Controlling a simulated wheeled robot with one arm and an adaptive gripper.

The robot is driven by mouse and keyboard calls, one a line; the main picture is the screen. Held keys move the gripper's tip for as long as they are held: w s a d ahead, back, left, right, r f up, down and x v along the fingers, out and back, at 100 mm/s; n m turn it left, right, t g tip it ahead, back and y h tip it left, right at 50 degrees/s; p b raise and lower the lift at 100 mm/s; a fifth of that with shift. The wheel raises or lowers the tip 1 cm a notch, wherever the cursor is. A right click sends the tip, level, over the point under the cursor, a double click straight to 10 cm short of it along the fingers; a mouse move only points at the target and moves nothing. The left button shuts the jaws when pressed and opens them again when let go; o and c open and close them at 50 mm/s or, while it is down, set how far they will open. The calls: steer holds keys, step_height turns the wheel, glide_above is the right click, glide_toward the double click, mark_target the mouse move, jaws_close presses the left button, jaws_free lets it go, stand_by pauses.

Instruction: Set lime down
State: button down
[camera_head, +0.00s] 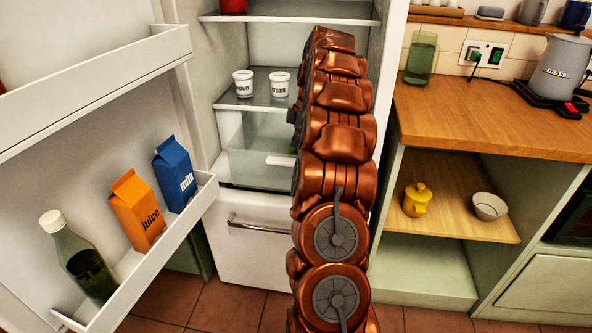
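No lime can be made out in this view. My copper-coloured arm rises through the middle of the picture in front of the open fridge and hides part of its inside. My gripper is hidden behind the arm links, so what it holds cannot be seen. A clear drawer (256,160) sits in the fridge below a glass shelf (244,101). A small greenish patch shows at the drawer's right side by my arm, too little to identify.
Two white tubs, yogurt (243,84) and cream (280,85), stand on the glass shelf. The open fridge door at left holds a bottle (88,268), a juice carton (136,211) and a milk carton (175,175). A wooden counter (480,110) stands at right.

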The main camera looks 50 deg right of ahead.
steer(key=shift+f+b, duration=0.3)
steer(key=shift+f, duration=3.05)
steer(key=shift+f, duration=0.1)
steer(key=c, duration=0.7)
jaws_free()
